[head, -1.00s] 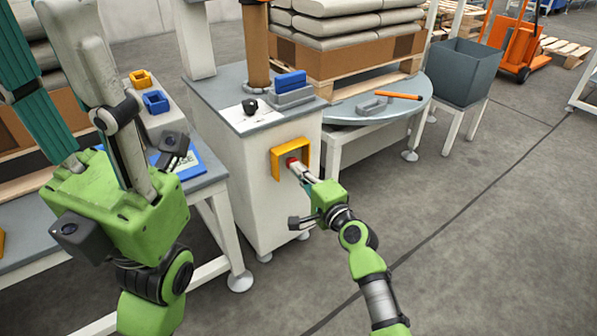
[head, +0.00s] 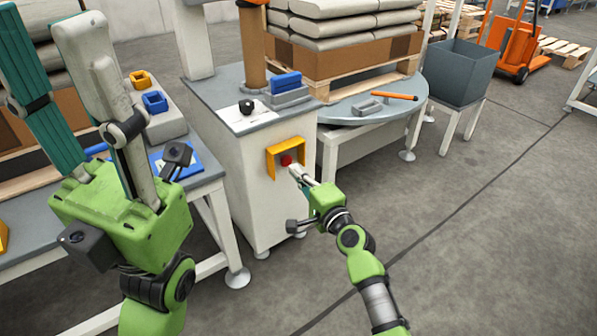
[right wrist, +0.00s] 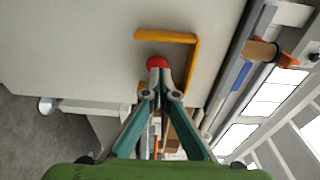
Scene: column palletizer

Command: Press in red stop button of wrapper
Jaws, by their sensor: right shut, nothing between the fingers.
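The red stop button (head: 286,160) sits on the front of the white wrapper cabinet (head: 245,190), inside a yellow guard frame (head: 271,163). My right gripper (head: 295,172) is shut and empty, with its tips just in front of and slightly below the button. In the right wrist view the button (right wrist: 157,62) shows just beyond the closed fingertips (right wrist: 165,94), partly hidden by them. I cannot tell whether the button is pressed in. My left gripper (head: 55,50) is raised at the left, its fingers apart and nothing seen between them.
A grey table (head: 195,200) with a blue mat and small blue and yellow holders stands at the left. A round turntable (head: 345,110) with a loaded pallet is behind the cabinet. A grey bin (head: 468,72) stands at right.

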